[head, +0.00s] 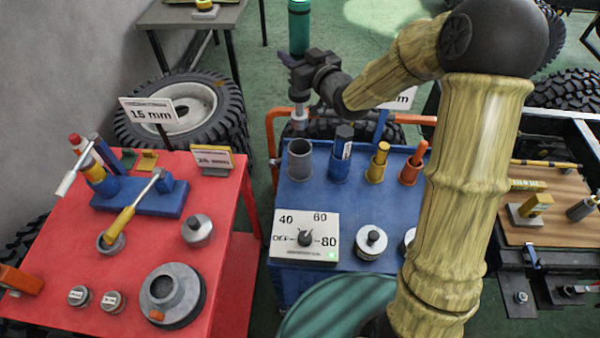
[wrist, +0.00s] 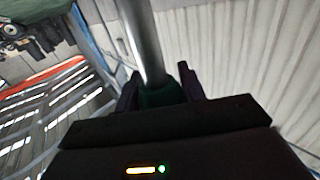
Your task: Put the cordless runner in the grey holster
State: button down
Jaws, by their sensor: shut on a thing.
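My gripper (head: 299,72) is shut on the cordless runner (head: 299,28), a tall green tool with a dark band that stands upright above the jaws. A pale metal part shows below the jaws, above the blue bench. In the wrist view the jaws (wrist: 160,90) close around a dark green section of the runner, and a silver shaft (wrist: 145,40) runs from it. The grey holster (head: 300,160) is an upright open cup at the bench's back left, with no tool standing in it. The held runner is above it and apart from it.
Beside the grey holster stand blue (head: 339,166), yellow (head: 376,170) and orange (head: 410,171) holsters, each holding a tool. A dial box (head: 290,252) and a lidded pot (head: 371,243) are nearer. An orange rail (head: 272,140) edges the bench. A red bench (head: 230,215) stands left.

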aim_at(296, 111)
notch_tip(296, 111, down, 4)
jog(key=b, duration=0.3)
jog(key=shift+w, duration=0.1)
jog(key=shift+r, duration=0.1)
notch_tip(296, 111, down, 14)
jog(key=shift+p, duration=0.65)
jog(key=shift+f, duration=2.15)
jog(key=c, duration=0.8)
grip_release()
jog(key=shift+c, duration=0.2)
